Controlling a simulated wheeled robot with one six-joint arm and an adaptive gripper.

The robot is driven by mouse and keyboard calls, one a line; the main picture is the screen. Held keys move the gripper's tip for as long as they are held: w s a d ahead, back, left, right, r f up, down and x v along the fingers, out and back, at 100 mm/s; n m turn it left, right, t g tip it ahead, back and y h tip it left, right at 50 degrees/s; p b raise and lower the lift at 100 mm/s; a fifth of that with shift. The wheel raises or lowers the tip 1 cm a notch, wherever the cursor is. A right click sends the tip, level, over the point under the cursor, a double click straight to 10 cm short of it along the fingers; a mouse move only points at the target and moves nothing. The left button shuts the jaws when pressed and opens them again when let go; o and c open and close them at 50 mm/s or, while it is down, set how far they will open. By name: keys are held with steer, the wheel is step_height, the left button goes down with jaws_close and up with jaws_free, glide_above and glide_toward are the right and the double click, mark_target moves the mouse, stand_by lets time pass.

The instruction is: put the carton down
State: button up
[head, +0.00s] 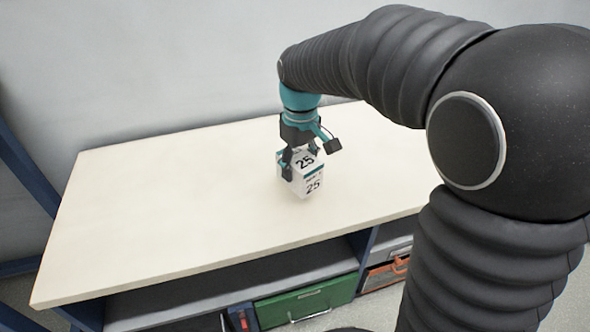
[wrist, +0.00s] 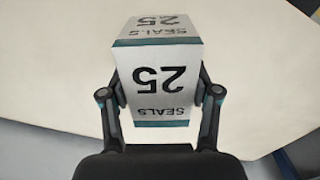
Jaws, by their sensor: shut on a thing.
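The carton (head: 308,183) is a small white box with teal bands and a black "25", and "SEALS" can be read on it in the wrist view (wrist: 160,85). My gripper (head: 300,168) is shut on it, with one finger on each of two opposite sides. In the wrist view my gripper's fingers (wrist: 160,98) press on the carton's left and right sides. The carton is at or just above the pale tabletop (head: 180,215), near its middle. I cannot tell whether its bottom touches the top.
The tabletop is bare around the carton. A grey wall (head: 180,70) stands behind it. Below the top is a shelf (head: 220,295) with a green box (head: 305,300) and an orange-and-grey box (head: 385,275). A dark blue upright (head: 20,165) stands at the left.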

steer(key=shift+w+a+f, duration=0.4)
steer(key=shift+w, duration=0.2)
steer(key=shift+f, duration=2.05)
steer(key=shift+f, duration=0.15)
steer(key=o, duration=1.2)
steer(key=shift+o, duration=0.2)
